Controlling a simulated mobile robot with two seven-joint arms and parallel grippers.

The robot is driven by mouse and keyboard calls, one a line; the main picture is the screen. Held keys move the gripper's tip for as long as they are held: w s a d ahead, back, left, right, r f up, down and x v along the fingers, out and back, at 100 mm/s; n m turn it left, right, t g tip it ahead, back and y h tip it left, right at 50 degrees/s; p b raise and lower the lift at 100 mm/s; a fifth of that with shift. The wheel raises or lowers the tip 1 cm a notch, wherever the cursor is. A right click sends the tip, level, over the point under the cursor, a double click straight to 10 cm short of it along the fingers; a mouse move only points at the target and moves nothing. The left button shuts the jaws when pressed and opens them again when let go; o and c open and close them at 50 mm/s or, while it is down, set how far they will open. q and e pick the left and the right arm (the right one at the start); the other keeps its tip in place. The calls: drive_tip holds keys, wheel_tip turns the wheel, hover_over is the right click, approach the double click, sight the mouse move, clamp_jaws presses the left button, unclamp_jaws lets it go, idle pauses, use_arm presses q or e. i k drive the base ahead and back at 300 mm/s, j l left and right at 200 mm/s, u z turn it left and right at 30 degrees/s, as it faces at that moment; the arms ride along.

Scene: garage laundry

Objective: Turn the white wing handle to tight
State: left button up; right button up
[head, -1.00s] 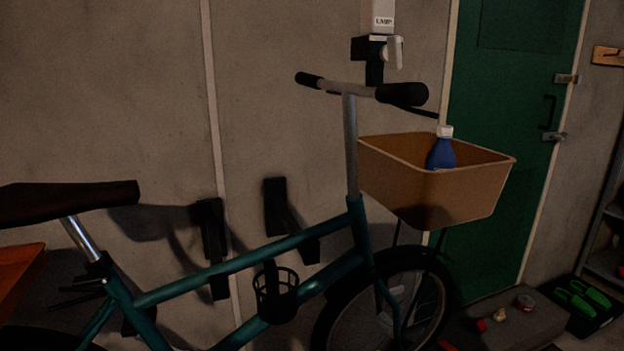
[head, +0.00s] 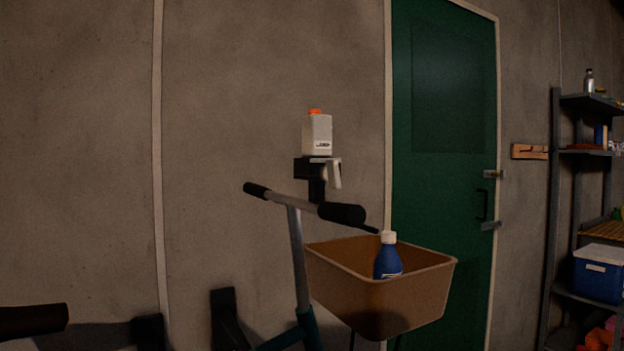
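The white wing handle (head: 335,174) hangs down on the right side of a black clamp (head: 303,168). The clamp sits above the bicycle's handlebar (head: 290,200) on a short black post. A white box-shaped lamp or bottle (head: 317,136) with an orange top and a small dark label stands on the clamp. The handle is small here, and I cannot tell how tight it is.
A tan basket (head: 400,308) in front of the handlebar holds a blue bottle (head: 387,262) with a white cap. Behind are a grey wall and a green door (head: 445,200). A shelf rack (head: 553,220) with a blue cooler (head: 598,274) stands at the right.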

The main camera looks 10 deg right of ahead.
sight(330, 173)
drive_tip(key=k+l+z, duration=0.5)
drive_tip(key=l+z, duration=0.25)
drive_tip(key=l, duration=0.15)
drive_tip(key=k+l+z, duration=0.25)
drive_tip(key=l, duration=0.15)
drive_tip(key=i+j, duration=0.4)
drive_tip(key=j, duration=0.2)
